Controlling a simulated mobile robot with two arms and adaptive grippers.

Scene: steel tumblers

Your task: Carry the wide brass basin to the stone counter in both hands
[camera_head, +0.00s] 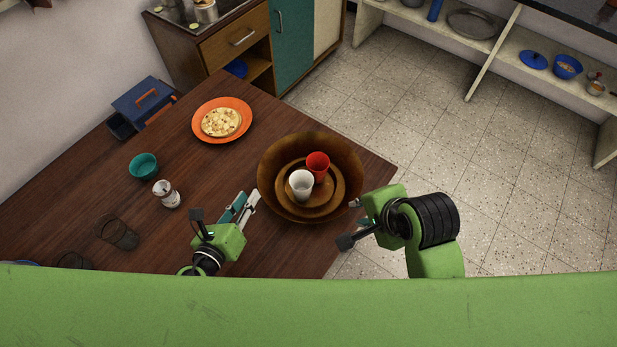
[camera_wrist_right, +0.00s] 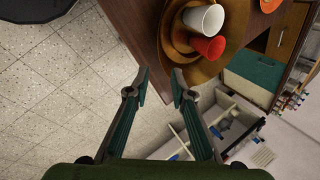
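The wide brass basin (camera_head: 345,152) stands on the dark wooden table near its right edge. Inside it are a smaller brown dish, a white cup (camera_head: 301,185) and a red cup (camera_head: 318,166). My left gripper (camera_head: 245,203) is open and empty, left of the basin and apart from its rim. My right gripper (camera_head: 360,211) is at the basin's lower right side, by the table edge. In the right wrist view, its fingers (camera_wrist_right: 160,78) are apart with nothing between them, and the basin (camera_wrist_right: 206,72) lies just beyond the tips. I cannot clearly identify the stone counter.
On the table (camera_head: 215,170) are an orange plate of food (camera_head: 222,121), a teal bowl (camera_head: 143,166), a shaker (camera_head: 167,194) and a dark glass (camera_head: 120,233). A stove cabinet (camera_head: 233,40) stands behind. Shelves (camera_head: 505,48) line the top right. The tiled floor (camera_head: 430,120) between is clear.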

